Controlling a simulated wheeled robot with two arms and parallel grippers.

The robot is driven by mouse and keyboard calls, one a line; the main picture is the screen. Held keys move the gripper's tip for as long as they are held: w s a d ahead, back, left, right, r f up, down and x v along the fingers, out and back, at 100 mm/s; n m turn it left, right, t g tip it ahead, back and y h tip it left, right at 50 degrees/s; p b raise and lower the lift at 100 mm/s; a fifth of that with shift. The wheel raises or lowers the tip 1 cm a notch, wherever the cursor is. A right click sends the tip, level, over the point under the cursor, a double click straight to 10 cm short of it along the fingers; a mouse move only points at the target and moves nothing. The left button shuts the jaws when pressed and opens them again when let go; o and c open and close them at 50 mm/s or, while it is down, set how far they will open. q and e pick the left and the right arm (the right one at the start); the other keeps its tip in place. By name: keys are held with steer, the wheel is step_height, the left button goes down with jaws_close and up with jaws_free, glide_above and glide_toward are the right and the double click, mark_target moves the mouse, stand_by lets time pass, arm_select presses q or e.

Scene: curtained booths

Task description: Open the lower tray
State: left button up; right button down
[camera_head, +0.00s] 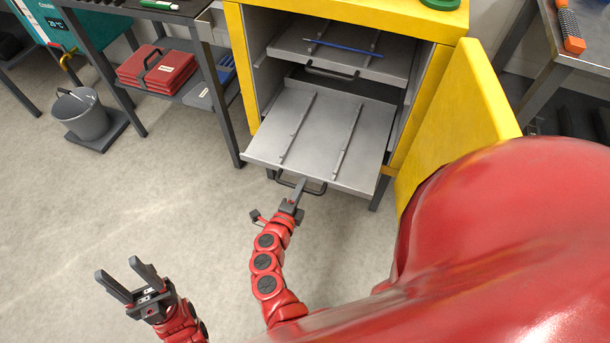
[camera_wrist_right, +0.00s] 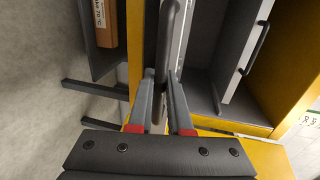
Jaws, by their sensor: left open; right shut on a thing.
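The lower tray (camera_head: 318,138) is a grey metal sheet with two ribs, and it stands pulled out of the yellow cabinet (camera_head: 247,75). Its dark handle (camera_head: 313,188) is at the front edge. My right gripper (camera_head: 300,184) is shut on this handle. In the right wrist view the handle (camera_wrist_right: 169,40) runs between the two fingers (camera_wrist_right: 163,95). The upper tray (camera_head: 345,48) sits inside the cabinet above, with a blue pen (camera_head: 342,47) on it. My left gripper (camera_head: 127,275) is open and empty over the floor at lower left.
The yellow cabinet door (camera_head: 455,115) stands open at the right. A dark side table (camera_head: 180,30) with red cases (camera_head: 157,68) stands at the left. A grey bucket (camera_head: 82,115) is farther left. The floor in front of the cabinet is clear.

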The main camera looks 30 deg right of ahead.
steer(key=shift+a, duration=0.2)
steer(key=c, duration=0.8)
jaws_free()
steer(key=shift+c, duration=0.2)
steer(key=p+v, duration=0.1)
steer(key=v, duration=1.6)
steer(key=shift+s+p, duration=0.3)
